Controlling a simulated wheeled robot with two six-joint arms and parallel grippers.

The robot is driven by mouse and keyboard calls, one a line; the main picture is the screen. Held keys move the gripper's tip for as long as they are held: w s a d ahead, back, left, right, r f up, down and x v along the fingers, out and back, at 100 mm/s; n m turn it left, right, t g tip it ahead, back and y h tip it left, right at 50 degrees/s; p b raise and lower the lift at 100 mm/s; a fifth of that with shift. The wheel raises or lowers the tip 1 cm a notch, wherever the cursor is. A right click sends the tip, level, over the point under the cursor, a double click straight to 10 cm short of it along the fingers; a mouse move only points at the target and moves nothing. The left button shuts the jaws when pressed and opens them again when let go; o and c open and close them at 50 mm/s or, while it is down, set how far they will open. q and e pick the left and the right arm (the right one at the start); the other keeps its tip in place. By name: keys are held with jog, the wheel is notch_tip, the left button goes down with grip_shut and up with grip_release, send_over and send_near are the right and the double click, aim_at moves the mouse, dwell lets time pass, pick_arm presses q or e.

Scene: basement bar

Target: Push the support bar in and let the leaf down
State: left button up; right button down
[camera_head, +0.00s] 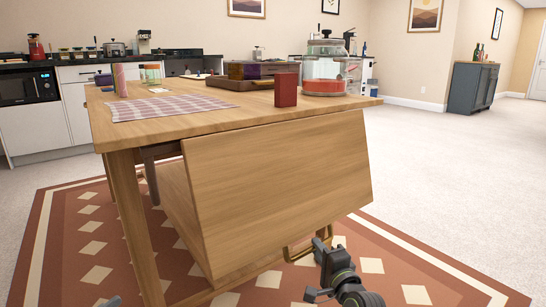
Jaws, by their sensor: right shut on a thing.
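The wooden leaf (285,185) hangs down from the near edge of the wooden table (140,131), slanting a little outward. A brass U-shaped handle (290,258) is at its lower edge. My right gripper (322,243) is shut at the right end of this handle, coming from the lower right. The fingertips are small and partly hidden by the gripper's own body. I cannot make out the support bar; the leaf covers the space behind it. A small dark piece at the bottom edge, left of centre, may be part of my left gripper (111,301); its jaws are not shown.
On the tabletop are a checked cloth (165,107), a red box (286,90), a large glass jar (325,70) and a wooden tray (238,84). A patterned rug (80,255) lies under the table. The pale floor (450,190) to the right is clear.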

jog(key=shift+w+a+f, duration=0.3)
jog(key=shift+w+a, duration=0.3)
jog(key=shift+w, duration=0.15)
jog(key=shift+w+a+f, duration=0.3)
jog(key=shift+w+a, duration=0.3)
jog(key=shift+w, duration=0.15)
jog(key=shift+a, duration=0.1)
jog(key=w+a, duration=0.2)
jog(key=w, duration=0.1)
jog(key=shift+w+a+f, duration=0.2)
jog(key=shift+f, duration=0.15)
jog(key=c, duration=1.3)
grip_release()
jog(key=shift+c, duration=0.2)
jog(key=shift+r, duration=0.1)
jog(key=shift+r, duration=0.1)
